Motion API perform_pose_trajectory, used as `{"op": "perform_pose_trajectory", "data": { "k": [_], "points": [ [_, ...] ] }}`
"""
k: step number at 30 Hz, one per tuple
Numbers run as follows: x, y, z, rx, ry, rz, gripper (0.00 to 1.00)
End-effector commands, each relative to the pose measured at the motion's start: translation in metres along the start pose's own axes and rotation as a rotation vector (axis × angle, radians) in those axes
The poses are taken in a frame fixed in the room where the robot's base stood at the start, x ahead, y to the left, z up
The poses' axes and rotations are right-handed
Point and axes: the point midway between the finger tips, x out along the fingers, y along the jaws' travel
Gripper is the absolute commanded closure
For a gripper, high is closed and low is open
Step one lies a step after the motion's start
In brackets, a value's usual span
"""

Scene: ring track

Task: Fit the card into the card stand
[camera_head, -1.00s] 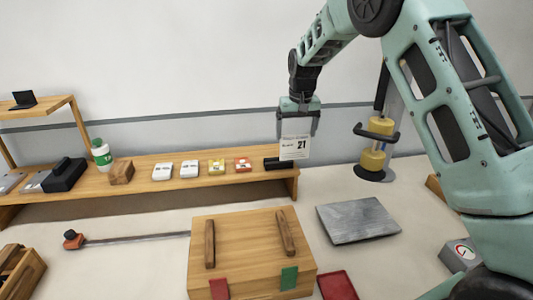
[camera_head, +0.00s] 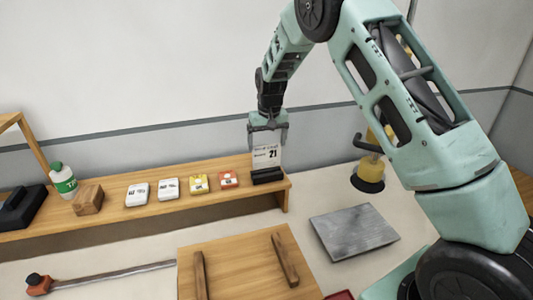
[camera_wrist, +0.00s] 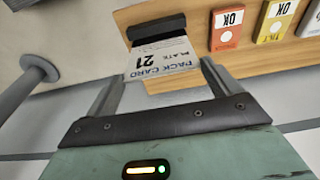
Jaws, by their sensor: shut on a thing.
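The white card (camera_head: 266,157), printed with "21", stands upright between the fingers of my gripper (camera_head: 268,143). My gripper is shut on its upper part. In the wrist view the card (camera_wrist: 160,61) reads "PACK CARD" and "21". The black card stand (camera_head: 268,175) sits at the right end of the wooden shelf. It also shows in the wrist view (camera_wrist: 156,29). The card's lower edge meets the stand in both views. I cannot tell how deep it sits in the slot.
Several small labelled boxes, among them a red one (camera_head: 228,179) and a yellow one (camera_head: 199,183), line the shelf (camera_head: 150,219) left of the stand. A wooden block (camera_head: 88,199) and a bottle (camera_head: 63,180) stand further left. A grey plate (camera_head: 354,231) lies at front right.

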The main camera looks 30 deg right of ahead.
Motion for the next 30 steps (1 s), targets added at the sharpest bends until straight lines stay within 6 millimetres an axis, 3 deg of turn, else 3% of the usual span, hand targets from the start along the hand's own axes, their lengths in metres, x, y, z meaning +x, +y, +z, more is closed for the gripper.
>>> {"op": "perform_pose_trajectory", "data": {
  "k": [12,23,24,25,30],
  "points": [
    [0.042,0.0,0.006,0.001,-0.001,0.0,0.42],
    [0.049,0.0,0.007,0.0,0.001,0.0,0.42],
    [0.049,0.0,0.007,0.0,0.002,0.0,0.05],
    [0.048,0.0,0.007,0.0,0.002,0.0,0.0],
    [0.048,0.0,0.007,0.0,0.001,0.0,0.0]
  ]
}}
